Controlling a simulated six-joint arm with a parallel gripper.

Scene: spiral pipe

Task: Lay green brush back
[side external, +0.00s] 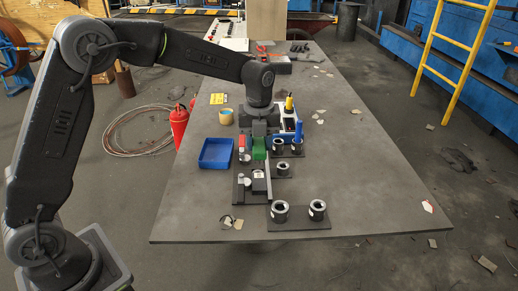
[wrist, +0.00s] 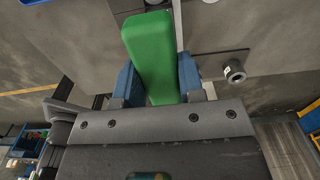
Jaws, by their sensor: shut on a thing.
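The green brush (side external: 259,148) is a blocky green bar below my wrist in the side view. In the wrist view the green brush (wrist: 150,50) is long and extends away from my gripper (wrist: 157,78), whose blue fingers close on its two sides. In the side view my gripper (side external: 259,137) points down over the black fixture (side external: 242,190), near a red block (side external: 242,142). I cannot tell whether the brush touches the fixture or hangs just above it. The brush's near end is hidden by my gripper.
A blue tray (side external: 216,154) lies to the left. Black plates with ring-shaped holders (side external: 280,211) stand right and in front. An upright blue item (side external: 298,131) and a yellow-topped one (side external: 289,103) stand close to the right. The table's right side (side external: 370,160) is mostly clear.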

